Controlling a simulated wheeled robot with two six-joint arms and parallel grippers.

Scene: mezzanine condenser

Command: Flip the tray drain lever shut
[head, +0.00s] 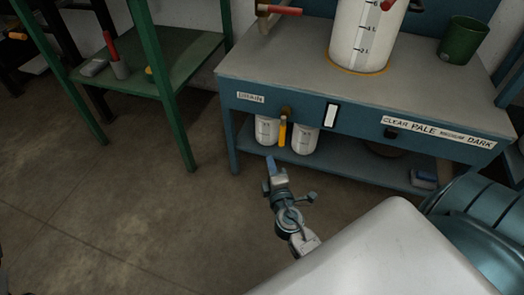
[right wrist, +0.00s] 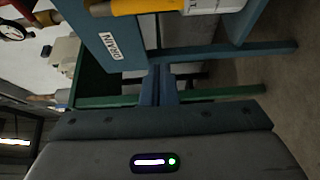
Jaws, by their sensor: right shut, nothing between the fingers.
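The drain lever (head: 282,132) is a yellow handle. It hangs straight down from a brass valve (head: 287,111) on the front of the blue bench, right of the DRAIN label (head: 250,97). In the right wrist view, the yellow lever (right wrist: 140,6) lies across the top edge, partly cut off, near the DRAIN label (right wrist: 103,34). My right gripper (head: 270,163) is shut and empty, below and a little left of the lever and apart from it. Its blue fingers (right wrist: 158,84) also show in the wrist view. My left gripper is not in view.
The blue bench (head: 290,75) carries a white graduated vessel (head: 366,35) and a green cup (head: 463,41). White bottles (head: 306,139) stand on its lower shelf, behind the lever. A green rack (head: 165,60) stands to the left. The floor (head: 120,210) between is clear.

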